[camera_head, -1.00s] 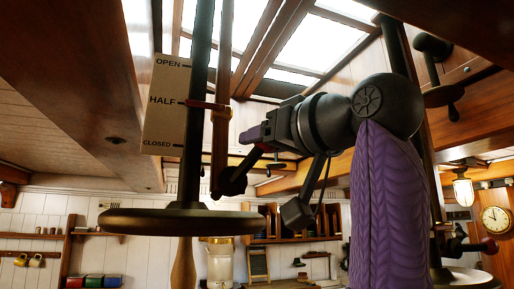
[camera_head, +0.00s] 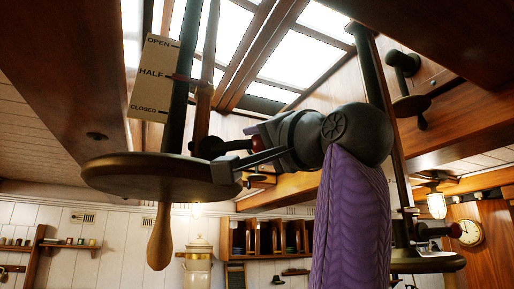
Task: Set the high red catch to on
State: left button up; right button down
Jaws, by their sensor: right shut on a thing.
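The high red catch (camera_head: 258,144) is a short dark arm with a dark red knob. It projects about level to the right from a dark hub near the left post. My right gripper (camera_head: 250,152) is shut on its red end, and the jaws partly hide the knob. My right arm has a purple sleeve and a dark wrist. My left gripper is not in view.
A round dark wooden disc (camera_head: 160,172) hangs below the catch. A plate marked OPEN, HALF and CLOSED (camera_head: 155,76) is at the upper left. Another red-knobbed lever (camera_head: 440,232) is at the right, below a beam. A lamp (camera_head: 436,205) and clock (camera_head: 470,232) are beyond.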

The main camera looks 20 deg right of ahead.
jog(key=shift+f+m+b, duration=0.35)
jog(key=shift+m, duration=0.35)
jog(key=shift+f+m+h, duration=0.1)
jog(key=shift+m+h, duration=0.2)
jog(key=shift+c, duration=0.9)
grip_release()
jog(key=shift+d, duration=0.1)
jog(key=shift+s, duration=0.1)
jog(key=b+v, duration=0.5)
jog(key=v, duration=0.4)
jog(key=shift+s+f, duration=0.3)
jog(key=shift+s, duration=0.05)
